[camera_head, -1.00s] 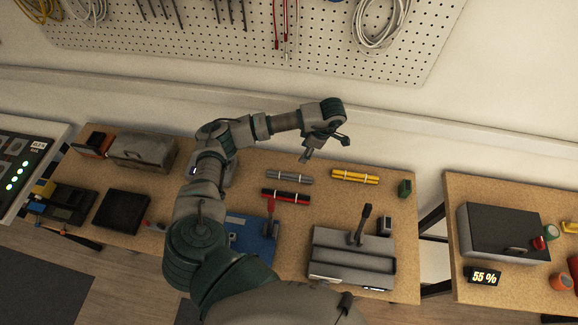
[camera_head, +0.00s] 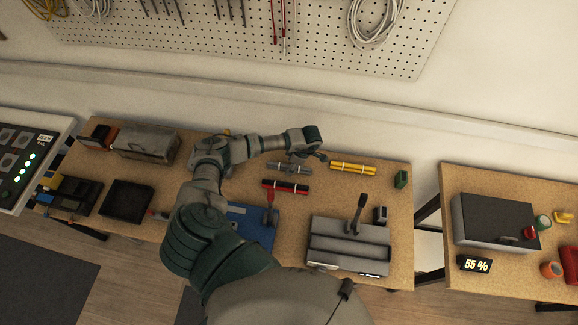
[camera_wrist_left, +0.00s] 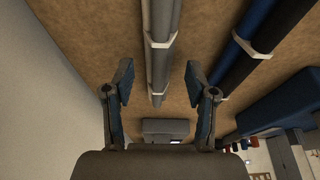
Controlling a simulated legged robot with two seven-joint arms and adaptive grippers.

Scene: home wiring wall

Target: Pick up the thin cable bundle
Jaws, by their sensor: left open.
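A grey cable bundle (camera_head: 282,168) with white ties lies on the wooden workbench, its right end partly hidden by my left gripper (camera_head: 314,157). In the left wrist view the grey bundle (camera_wrist_left: 160,38) runs lengthwise between the spread fingers of my left gripper (camera_wrist_left: 158,78). The gripper is open and holds nothing. Contact with the bundle cannot be told. A yellow bundle (camera_head: 353,168) lies to the right and a red and black bundle (camera_head: 285,187) lies nearer. A dark bundle with white ties (camera_wrist_left: 245,52) runs right of the fingers in the wrist view. My right gripper is not in view.
The workbench (camera_head: 336,201) also holds a blue flat item (camera_head: 250,222), a grey lever device (camera_head: 348,247), a small green block (camera_head: 401,179), a metal box (camera_head: 147,145) and a black tray (camera_head: 127,202). A second table (camera_head: 505,274) stands to the right, past a gap. A pegboard hangs behind.

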